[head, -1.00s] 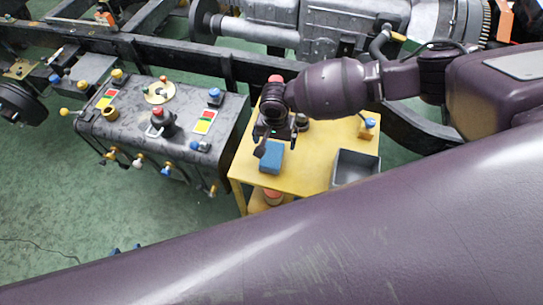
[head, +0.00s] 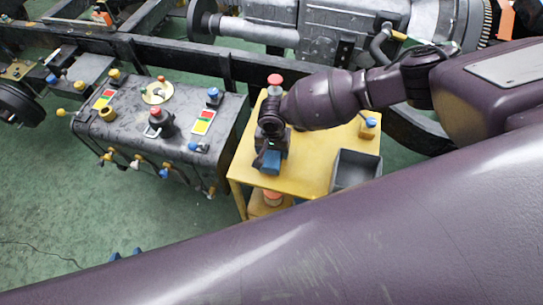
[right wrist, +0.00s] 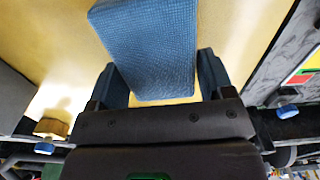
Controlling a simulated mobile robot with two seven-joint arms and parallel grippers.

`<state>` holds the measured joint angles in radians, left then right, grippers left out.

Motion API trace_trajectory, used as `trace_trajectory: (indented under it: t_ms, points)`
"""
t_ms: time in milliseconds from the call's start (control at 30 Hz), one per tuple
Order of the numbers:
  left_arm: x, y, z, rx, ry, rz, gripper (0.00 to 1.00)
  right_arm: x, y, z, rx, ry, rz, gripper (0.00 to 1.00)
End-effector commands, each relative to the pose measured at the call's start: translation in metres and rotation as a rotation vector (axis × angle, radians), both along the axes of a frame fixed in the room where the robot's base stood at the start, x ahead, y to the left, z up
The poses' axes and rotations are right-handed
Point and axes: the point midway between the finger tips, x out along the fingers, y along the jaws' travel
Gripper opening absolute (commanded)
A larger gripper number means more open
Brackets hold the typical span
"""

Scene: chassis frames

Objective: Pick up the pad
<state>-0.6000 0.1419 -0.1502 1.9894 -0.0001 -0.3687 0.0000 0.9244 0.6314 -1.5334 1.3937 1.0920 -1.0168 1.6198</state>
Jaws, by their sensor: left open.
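The pad is a blue textured block (head: 271,163) on the yellow table, near its front left. My right gripper (head: 267,158) is above it and hides part of it. In the right wrist view the pad (right wrist: 150,45) reaches in between the two spread fingers of my right gripper (right wrist: 165,82). It lies slightly askew to them. A gap shows beside its near end, so the gripper is open and not closed on it. Only two blue fingertips of my left gripper (head: 126,253) show, apart, above my own arm at the lower left; the rest is hidden.
The yellow table (head: 307,178) also holds a grey open bin (head: 355,170), a red-topped item (head: 275,81) and a blue-knobbed yellow block (head: 369,123). A dark control bench (head: 140,130) with knobs stands to the left. Chassis rails run behind.

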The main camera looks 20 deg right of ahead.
Motion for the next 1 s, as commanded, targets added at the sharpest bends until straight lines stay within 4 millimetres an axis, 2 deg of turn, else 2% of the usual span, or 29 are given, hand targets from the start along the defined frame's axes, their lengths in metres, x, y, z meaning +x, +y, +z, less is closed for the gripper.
trace_trajectory:
  t_ms: [33,167,200,433,567,767,1000]
  points:
    - [-0.001,0.000,-0.001,0.000,0.002,0.000,0.43,0.000,0.000,0.000,0.000,0.000,0.000,0.67]
    - [-0.003,0.001,-0.002,0.000,0.006,0.002,0.43,0.000,0.000,0.000,0.000,0.000,0.000,0.47]
    - [-0.004,0.001,-0.002,0.000,0.007,0.002,0.43,0.000,0.000,0.000,0.000,0.000,0.000,0.46]
    - [-0.003,0.001,-0.001,0.000,0.006,0.002,0.43,0.000,0.000,0.002,0.001,-0.001,0.000,0.45]
    - [-0.002,0.001,0.003,0.000,0.001,0.001,0.43,0.000,0.000,0.013,0.002,-0.001,0.000,0.45]
    - [0.003,0.000,0.017,0.001,-0.014,0.000,0.43,0.001,0.000,0.052,0.002,-0.004,0.000,0.45]
    - [0.008,0.000,0.034,0.001,-0.030,-0.001,0.43,0.001,0.000,0.115,0.002,-0.005,0.000,0.45]
